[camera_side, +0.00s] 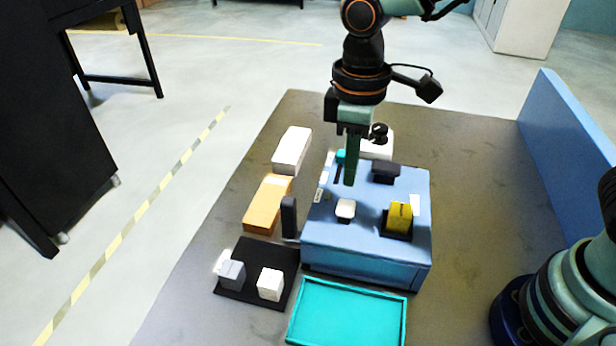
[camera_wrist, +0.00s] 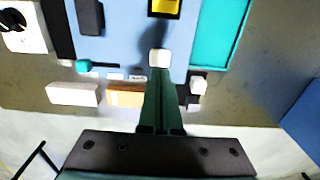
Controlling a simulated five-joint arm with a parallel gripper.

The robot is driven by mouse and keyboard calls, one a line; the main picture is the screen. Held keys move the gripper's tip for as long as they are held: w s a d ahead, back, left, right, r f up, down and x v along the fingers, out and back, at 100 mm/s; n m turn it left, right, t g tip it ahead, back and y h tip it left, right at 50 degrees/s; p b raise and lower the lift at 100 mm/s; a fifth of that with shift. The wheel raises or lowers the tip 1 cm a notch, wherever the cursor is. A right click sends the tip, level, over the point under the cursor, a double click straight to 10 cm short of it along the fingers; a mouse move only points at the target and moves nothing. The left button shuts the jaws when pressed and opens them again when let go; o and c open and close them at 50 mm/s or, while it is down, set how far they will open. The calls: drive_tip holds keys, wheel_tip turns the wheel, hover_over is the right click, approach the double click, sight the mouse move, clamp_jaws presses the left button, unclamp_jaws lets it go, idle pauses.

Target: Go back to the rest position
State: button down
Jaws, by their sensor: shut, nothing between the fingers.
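My gripper (camera_side: 350,180) is shut and empty, with its green fingers pointing down above the blue box (camera_side: 335,255). In the wrist view its fingertips (camera_wrist: 161,75) appear just below a small white block (camera_wrist: 159,57). That white block (camera_side: 345,209) sits on top of the blue box. A yellow block (camera_side: 400,216) stands in a dark holder on the box, to the right of the white one. A dark block (camera_side: 386,170) is on the box behind them. I cannot tell the exact gap between the fingertips and the box top.
A teal tray (camera_side: 348,312) lies in front of the box. A black mat (camera_side: 252,296) at left carries a grey cube (camera_side: 232,274) and a white cube (camera_side: 270,284). An orange block (camera_side: 267,205) and a white box (camera_side: 292,150) line the left. A blue wall (camera_side: 568,140) stands right.

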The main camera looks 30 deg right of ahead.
idle(0.3)
drive_tip(key=s+d+r+m+t, duration=0.1)
drive_tip(key=d+r+m+t, duration=0.1)
drive_tip(key=d, duration=0.7)
drive_tip(key=s+d+r+m+t, duration=0.2)
drive_tip(key=d+r+m+t, duration=0.1)
drive_tip(key=d+m, duration=0.4)
drive_tip(key=d+r, duration=0.1)
drive_tip(key=d, duration=0.2)
drive_tip(key=shift+r+t, duration=0.3)
drive_tip(key=shift+r, duration=0.1)
